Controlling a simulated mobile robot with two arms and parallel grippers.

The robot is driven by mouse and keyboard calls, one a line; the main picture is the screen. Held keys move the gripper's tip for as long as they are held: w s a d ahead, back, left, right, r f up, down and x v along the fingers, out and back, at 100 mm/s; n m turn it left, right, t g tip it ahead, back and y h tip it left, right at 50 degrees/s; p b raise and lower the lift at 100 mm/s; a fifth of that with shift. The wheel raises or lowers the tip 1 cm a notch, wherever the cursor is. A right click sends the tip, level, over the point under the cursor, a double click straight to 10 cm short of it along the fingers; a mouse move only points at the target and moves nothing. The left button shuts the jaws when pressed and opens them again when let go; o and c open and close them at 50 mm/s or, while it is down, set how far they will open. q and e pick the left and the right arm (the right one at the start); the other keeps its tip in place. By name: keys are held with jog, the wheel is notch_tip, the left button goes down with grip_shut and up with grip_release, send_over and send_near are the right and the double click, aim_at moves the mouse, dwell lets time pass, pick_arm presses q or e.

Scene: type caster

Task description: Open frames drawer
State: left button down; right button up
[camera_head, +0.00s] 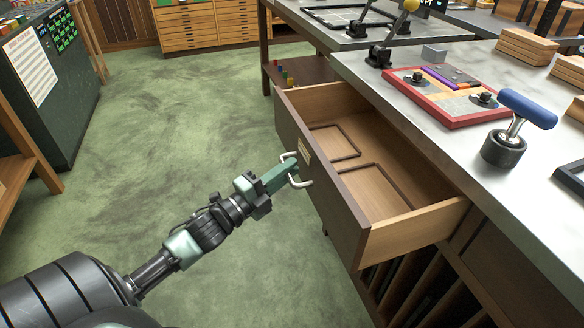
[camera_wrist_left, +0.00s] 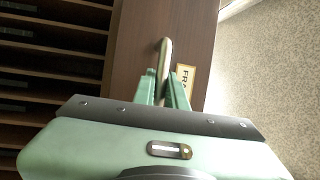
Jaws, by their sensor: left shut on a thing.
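The frames drawer (camera_head: 335,185) stands pulled out from under the metal-topped counter in the head view. Two thin dark rectangular frames (camera_head: 375,190) lie inside it. Its pale curved handle (camera_head: 300,182) is on the front panel, beside a small label. My left gripper (camera_head: 290,174) is at the handle, shut on it. In the left wrist view the handle (camera_wrist_left: 164,62) runs between the two green fingers, and the label (camera_wrist_left: 186,78) beside it is partly hidden by a finger. My right gripper is in neither view.
On the counter (camera_head: 540,225) are a red-rimmed tray (camera_head: 450,118) and a blue-handled tool (camera_head: 515,125). Open vertical slots (camera_head: 410,285) are below the drawer. A dark cabinet (camera_head: 50,100) stands at left. The green floor (camera_head: 170,130) before the drawer is clear.

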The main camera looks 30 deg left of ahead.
pick_arm(q)
jog(key=shift+f, duration=0.1)
jog(key=c, duration=1.5)
grip_release()
jog(key=shift+o, duration=0.2)
